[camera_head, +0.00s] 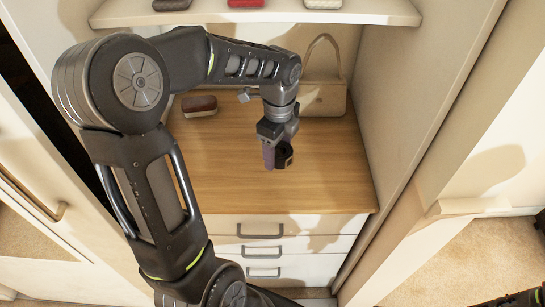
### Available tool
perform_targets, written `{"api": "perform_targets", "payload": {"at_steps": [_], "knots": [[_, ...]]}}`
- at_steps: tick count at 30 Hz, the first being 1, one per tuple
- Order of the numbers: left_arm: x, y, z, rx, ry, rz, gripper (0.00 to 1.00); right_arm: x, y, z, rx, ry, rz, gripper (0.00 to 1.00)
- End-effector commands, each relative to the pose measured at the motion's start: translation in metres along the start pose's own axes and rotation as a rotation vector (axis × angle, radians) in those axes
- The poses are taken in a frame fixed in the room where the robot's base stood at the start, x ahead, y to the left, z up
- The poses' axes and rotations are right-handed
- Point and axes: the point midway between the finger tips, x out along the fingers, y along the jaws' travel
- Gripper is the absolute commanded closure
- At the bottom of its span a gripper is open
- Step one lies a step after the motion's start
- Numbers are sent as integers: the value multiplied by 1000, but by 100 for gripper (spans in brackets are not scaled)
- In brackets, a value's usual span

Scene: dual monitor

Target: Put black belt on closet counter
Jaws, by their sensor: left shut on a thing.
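My left gripper (277,158) is over the wooden closet counter (325,178), pointing down. It is shut on a small black item, which looks like the rolled black belt (284,155). The belt sits at the fingertips, partly hidden by them. I cannot tell whether it touches the counter or hangs just above it. My right gripper is not in view; only a dark bit of what seems to be my right arm shows at the bottom right corner.
A beige handbag (325,100) stands at the back of the counter. A dark red and white item (199,106) lies at its back left. A shelf (300,12) with several small items is above. Drawers (262,252) are below. The counter's front right is clear.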

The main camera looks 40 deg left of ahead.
Motion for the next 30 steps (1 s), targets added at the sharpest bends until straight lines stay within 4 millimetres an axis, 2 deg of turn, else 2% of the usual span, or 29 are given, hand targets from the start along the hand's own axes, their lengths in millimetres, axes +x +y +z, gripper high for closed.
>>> {"api": "perform_targets", "payload": {"at_steps": [3, 6, 17, 24, 30], "knots": [[23, 1, 0, 1, 0, 5, 83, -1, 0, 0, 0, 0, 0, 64], [34, 0, 0, 1, 0, 2, 83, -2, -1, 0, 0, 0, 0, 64], [39, 0, 0, 0, 0, 1, 83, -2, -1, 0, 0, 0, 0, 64], [69, 1, 0, 0, 0, 4, 83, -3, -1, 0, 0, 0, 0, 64], [74, 0, 0, 0, -1, 0, 83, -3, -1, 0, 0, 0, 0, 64]]}}
